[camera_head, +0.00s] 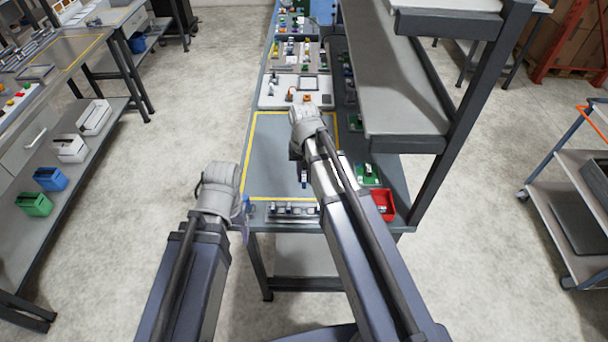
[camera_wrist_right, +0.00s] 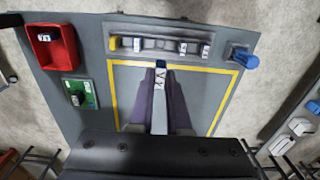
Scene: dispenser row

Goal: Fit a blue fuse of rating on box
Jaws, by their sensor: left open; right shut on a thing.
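My right gripper (camera_wrist_right: 161,100) is shut on a small blue fuse (camera_wrist_right: 161,64), held over the grey work area outlined in yellow. The fuse's blue end shows between the fingertips, with a pale marked part below; its rating cannot be read. In the head view the fuse (camera_head: 304,181) hangs under my right gripper (camera_head: 302,160). A grey strip-like box (camera_wrist_right: 150,45) lies along the table's near edge, with yellow, white and bluish pieces in it; it also shows in the head view (camera_head: 292,212). My left gripper (camera_head: 240,222) is open near the table's near left corner, partly hidden by its wrist.
A red bin (camera_wrist_right: 50,47) and a green board (camera_wrist_right: 79,94) sit beside the yellow outline. A blue-handled item (camera_wrist_right: 242,59) is at the table's corner. A grey shelf rack (camera_head: 400,140) stands along the table's right side. The outlined area is otherwise clear.

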